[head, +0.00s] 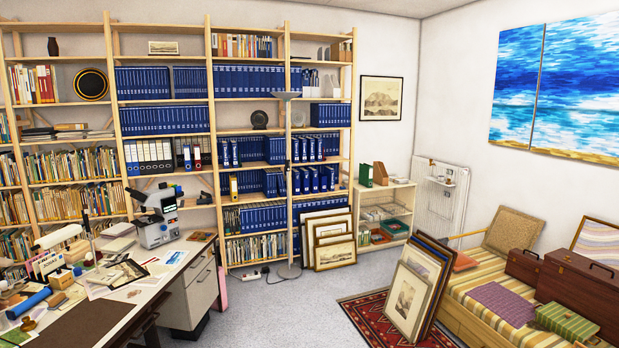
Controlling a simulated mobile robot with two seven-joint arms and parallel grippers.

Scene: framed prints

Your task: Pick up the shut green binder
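A green binder (366,175) stands upright on top of a low white shelf (401,187) against the back wall. It looks shut, though it is small at this distance. A brown box-like item (380,174) stands just to its right. Neither of my grippers is in view.
A cluttered desk (75,325) fills the lower left. Framed prints (409,299) lean in front of a daybed at the right, partly over a red patterned rug (368,312). More frames (333,252) lean beside the low shelf. The grey floor (285,315) between is clear.

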